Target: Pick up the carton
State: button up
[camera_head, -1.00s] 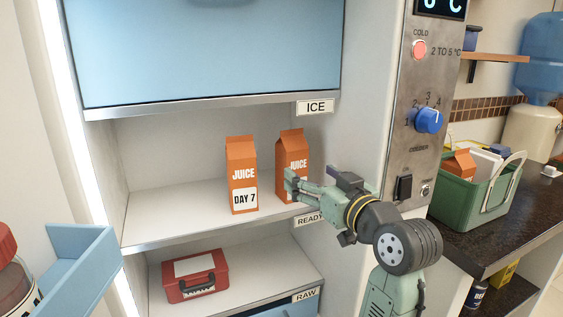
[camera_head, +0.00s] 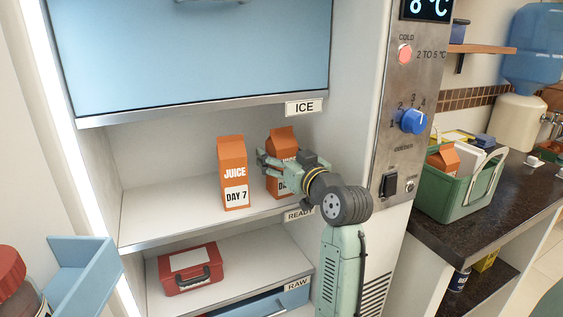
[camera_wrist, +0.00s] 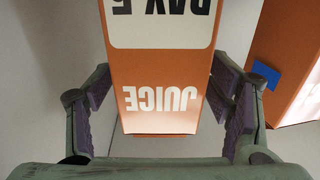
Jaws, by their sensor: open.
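Two orange juice cartons stand upright on the fridge's READY shelf. The right carton (camera_head: 282,139) is partly hidden behind my gripper (camera_head: 263,163) in the head view. In the wrist view this carton (camera_wrist: 160,75) appears upside down, with JUICE and a label that seems to read DAY 5. My gripper is open, with one finger on each side of it; I cannot tell if either finger touches it. The left carton (camera_head: 233,172), labelled DAY 7, stands apart from it. A carton with a blue patch (camera_wrist: 290,65) shows at the right of the wrist view.
A blue drawer (camera_head: 200,55) is above, marked ICE. A red case (camera_head: 190,267) lies on the RAW shelf below. The control panel (camera_head: 410,130) is right of the opening. A green crate (camera_head: 450,195) holding another carton stands on the dark counter. The left of the shelf is clear.

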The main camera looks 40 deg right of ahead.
jog(key=shift+c, duration=0.4)
jog(key=c, duration=1.6)
grip_shut()
jog(key=shift+r, duration=0.2)
